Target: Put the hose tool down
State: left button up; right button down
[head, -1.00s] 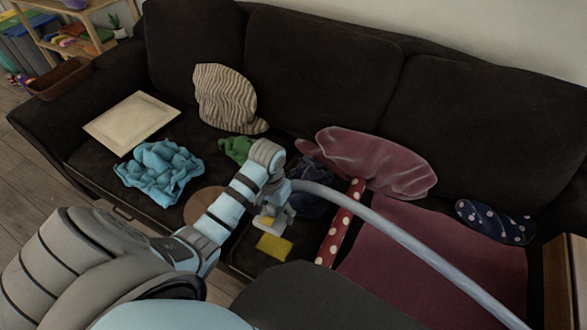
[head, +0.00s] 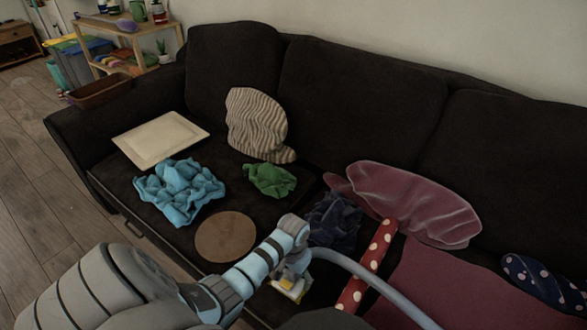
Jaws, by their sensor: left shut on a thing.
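My left arm reaches in from the lower left over the front of the dark sofa (head: 360,110). My left gripper (head: 290,274) is shut, low over the front of the seat. A grey hose (head: 372,283) runs from the gripper down to the bottom right edge of the picture. The tool end at the gripper is mostly hidden by the wrist and fingers. A small yellow and whitish patch shows just below the fingers; I cannot tell what it belongs to. My right gripper is not in view.
On the sofa lie a cream square tray (head: 160,138), blue cloth (head: 178,190), brown disc (head: 225,237), green cloth (head: 270,180), striped cushion (head: 256,125), navy cloth (head: 333,222), red dotted roll (head: 368,265) and maroon cushion (head: 415,205). Bare seat shows around the disc.

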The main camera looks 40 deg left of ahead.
pick_arm(q)
jog(key=shift+r, duration=0.1)
jog(key=shift+c, duration=0.2)
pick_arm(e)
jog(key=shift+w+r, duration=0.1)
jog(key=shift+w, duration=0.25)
pick_arm(q)
jog(key=o, duration=1)
jog(key=shift+o, duration=0.2)
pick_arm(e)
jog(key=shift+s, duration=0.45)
pick_arm(q)
notch_tip(320, 180, up, 11)
jog(key=p, duration=0.7)
jog(key=shift+r, duration=0.65)
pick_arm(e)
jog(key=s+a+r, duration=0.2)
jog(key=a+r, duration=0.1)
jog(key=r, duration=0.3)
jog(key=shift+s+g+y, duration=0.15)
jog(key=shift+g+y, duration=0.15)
